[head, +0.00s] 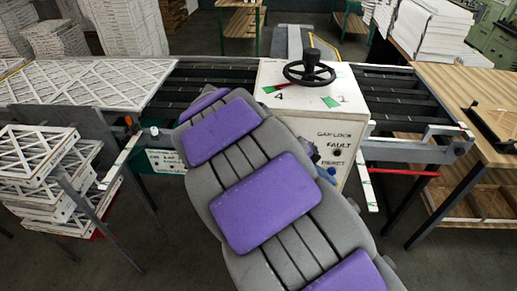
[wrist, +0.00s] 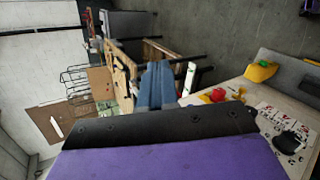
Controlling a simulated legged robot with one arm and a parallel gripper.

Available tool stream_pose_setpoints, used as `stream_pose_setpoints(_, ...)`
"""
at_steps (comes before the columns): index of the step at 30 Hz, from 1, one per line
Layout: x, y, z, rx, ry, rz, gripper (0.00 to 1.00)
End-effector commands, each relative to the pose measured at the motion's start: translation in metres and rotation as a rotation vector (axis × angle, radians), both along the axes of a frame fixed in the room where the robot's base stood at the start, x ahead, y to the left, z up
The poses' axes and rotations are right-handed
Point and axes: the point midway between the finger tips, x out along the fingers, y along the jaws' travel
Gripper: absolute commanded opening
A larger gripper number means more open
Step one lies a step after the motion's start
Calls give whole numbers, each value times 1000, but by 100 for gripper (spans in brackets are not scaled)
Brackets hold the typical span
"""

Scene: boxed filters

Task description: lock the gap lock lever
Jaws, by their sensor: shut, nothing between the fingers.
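The white control cabinet (head: 285,98) stands at the middle of the conveyor, with a black handwheel (head: 309,70) on top. Its front carries lettering that seems to read gap lock, fault and reset. I cannot make out the gap lock lever for certain; my grey and purple arm covers the cabinet's left and lower front. In the wrist view my blue gripper (wrist: 158,72) is shut and empty, apart from the panel at right. That panel (wrist: 262,104) bears a red knob on yellow (wrist: 218,95), a yellow part (wrist: 261,71) and a black knob (wrist: 290,142).
White lattice filter frames (head: 85,82) lie on the conveyor at left, with more stacked (head: 45,160) in front. A wooden table (head: 470,85) stands at right. A metal rail with a red bar (head: 403,172) sticks out right of the cabinet. Some floor is free at lower left.

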Motion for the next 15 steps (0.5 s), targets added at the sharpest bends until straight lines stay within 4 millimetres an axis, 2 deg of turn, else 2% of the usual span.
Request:
stream_pose_setpoints(1,13,9,2,-43,-3,24,0)
stream_pose_setpoints(6,50,40,4,-177,-33,101,0)
stream_pose_setpoints(15,101,115,-3,-374,-120,256,0)
